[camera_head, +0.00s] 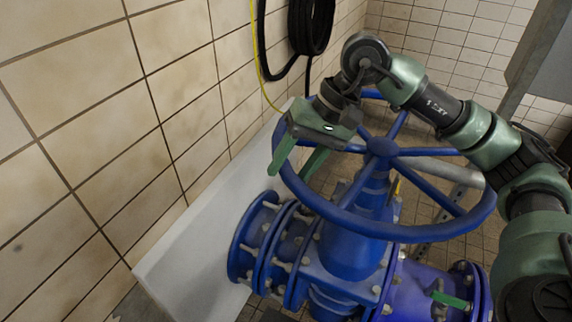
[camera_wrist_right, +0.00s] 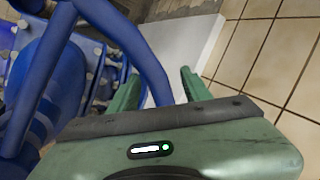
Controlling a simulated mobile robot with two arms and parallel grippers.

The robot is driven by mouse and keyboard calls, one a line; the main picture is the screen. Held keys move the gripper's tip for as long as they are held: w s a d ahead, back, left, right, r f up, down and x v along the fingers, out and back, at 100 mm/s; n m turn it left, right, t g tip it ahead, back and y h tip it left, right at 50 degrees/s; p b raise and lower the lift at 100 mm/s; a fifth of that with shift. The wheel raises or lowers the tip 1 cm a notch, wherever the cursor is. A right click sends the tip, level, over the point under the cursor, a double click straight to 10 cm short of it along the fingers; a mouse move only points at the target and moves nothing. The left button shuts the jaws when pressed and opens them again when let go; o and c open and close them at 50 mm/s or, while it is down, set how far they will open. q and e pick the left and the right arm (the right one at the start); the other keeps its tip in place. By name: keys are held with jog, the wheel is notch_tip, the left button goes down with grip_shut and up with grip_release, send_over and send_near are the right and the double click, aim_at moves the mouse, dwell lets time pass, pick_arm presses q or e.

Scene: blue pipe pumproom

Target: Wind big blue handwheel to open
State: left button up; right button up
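The big blue handwheel (camera_head: 400,233) sits on top of a blue valve (camera_head: 350,248) in the head view, with spokes meeting at a central hub. My right gripper (camera_head: 298,164) is at the left part of the rim, its green fingers spread and pointing down. In the right wrist view, the blue rim (camera_wrist_right: 150,62) runs into the space between the two open fingers of the right gripper (camera_wrist_right: 160,85). The fingers stand apart and do not look closed on it; I cannot tell whether either touches the rim. My left gripper is not in view.
A tiled wall (camera_head: 90,130) stands on the left, with a white ledge (camera_head: 195,250) along its foot. A black coiled hose (camera_head: 310,25) hangs at the back. A small green lever-like piece (camera_head: 450,300) is at the lower right of the pipe.

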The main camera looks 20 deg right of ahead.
jog(key=shift+d+r, duration=0.2)
jog(key=shift+r, duration=0.15)
jog(key=b+v, duration=0.1)
jog(key=v, duration=0.6)
jog(key=shift+a+r, duration=0.1)
jog(key=shift+a, duration=0.05)
